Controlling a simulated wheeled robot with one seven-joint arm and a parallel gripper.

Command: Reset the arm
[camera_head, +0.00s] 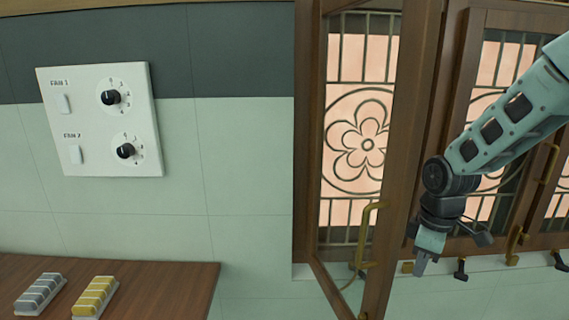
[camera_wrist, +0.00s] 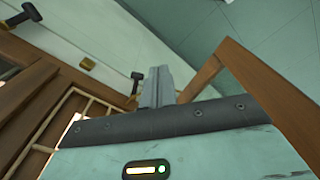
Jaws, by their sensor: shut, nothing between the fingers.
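My gripper (camera_head: 421,264) hangs at the end of my teal arm at the right of the head view, pointing down. Its fingers are together and hold nothing. In the wrist view the shut fingers (camera_wrist: 157,88) stick up past the dark edge of the gripper body. The gripper is in front of the window, just right of an open wooden window sash (camera_head: 400,160) in the head view. I cannot tell whether it touches the sash.
A brass handle (camera_head: 368,232) sits on the open sash. More windows with patterned panes (camera_head: 490,105) lie behind my arm. A white fan panel (camera_head: 100,120) with two knobs is on the tiled wall. A wooden counter (camera_head: 170,285) at lower left bears a grey block (camera_head: 40,293) and a yellow block (camera_head: 95,296).

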